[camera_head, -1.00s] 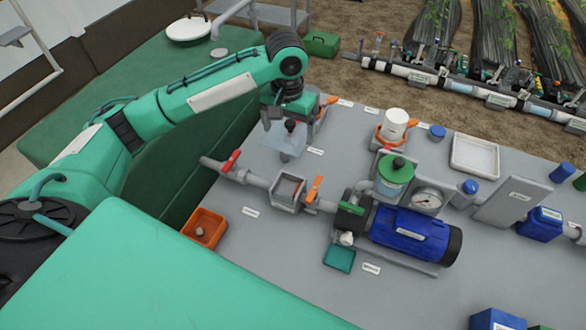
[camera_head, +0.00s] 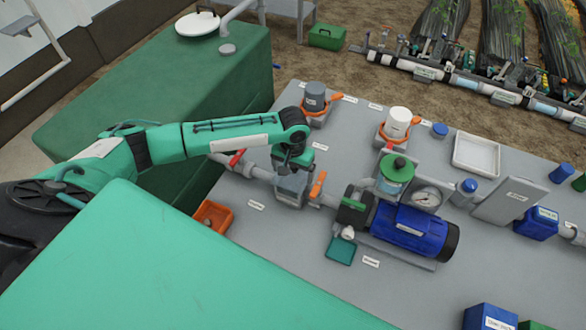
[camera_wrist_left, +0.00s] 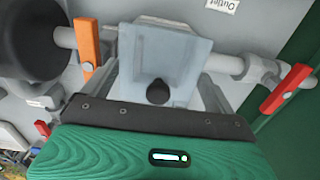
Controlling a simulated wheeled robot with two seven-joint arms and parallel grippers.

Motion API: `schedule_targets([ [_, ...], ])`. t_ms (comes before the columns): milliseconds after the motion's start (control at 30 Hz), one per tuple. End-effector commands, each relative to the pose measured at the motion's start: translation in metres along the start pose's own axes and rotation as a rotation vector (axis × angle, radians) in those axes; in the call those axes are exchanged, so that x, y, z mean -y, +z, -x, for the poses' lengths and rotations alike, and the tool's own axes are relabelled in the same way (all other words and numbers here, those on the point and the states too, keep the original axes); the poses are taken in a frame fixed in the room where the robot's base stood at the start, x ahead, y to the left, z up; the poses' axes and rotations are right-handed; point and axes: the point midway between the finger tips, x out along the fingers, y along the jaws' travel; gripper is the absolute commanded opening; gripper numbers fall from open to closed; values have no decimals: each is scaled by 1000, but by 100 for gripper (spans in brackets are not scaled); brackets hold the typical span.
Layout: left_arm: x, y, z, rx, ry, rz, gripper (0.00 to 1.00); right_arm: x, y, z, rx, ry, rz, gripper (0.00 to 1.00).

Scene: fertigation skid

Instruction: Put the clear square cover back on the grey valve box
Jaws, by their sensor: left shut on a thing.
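The grey valve box (camera_head: 288,199) sits in the pipe line between a red-handled valve (camera_head: 237,157) and an orange-handled valve (camera_head: 318,184). My left gripper (camera_head: 293,170) is directly above the box, pointing down, and is shut on the clear cover by its dark knob (camera_wrist_left: 157,92). In the left wrist view the clear square cover (camera_wrist_left: 172,58) lies over the box, slightly turned. I cannot tell whether it rests flat on the rim or hovers just above it. The gripper hides most of the box opening in the head view. My right gripper is not in view.
A blue pump (camera_head: 410,231) and a green-lidded filter (camera_head: 395,174) stand right of the box. An orange tray (camera_head: 213,216) lies to the lower left, a teal tray (camera_head: 341,250) to the lower right. A dark grey-capped container (camera_head: 315,98) stands behind.

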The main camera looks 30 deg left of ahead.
Motion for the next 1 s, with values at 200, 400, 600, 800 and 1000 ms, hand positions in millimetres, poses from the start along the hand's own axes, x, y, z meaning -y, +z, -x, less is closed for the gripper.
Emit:
schedule_targets([
  [200,0,0,-3,0,0,-1,66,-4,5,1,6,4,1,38],
  [400,0,0,-6,1,0,0,66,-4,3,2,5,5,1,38],
  [600,0,0,-12,0,1,1,66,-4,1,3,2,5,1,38],
  [800,0,0,-12,0,1,0,100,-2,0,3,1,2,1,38],
  [1000,0,0,-7,-2,0,-1,100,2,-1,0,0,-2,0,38],
])
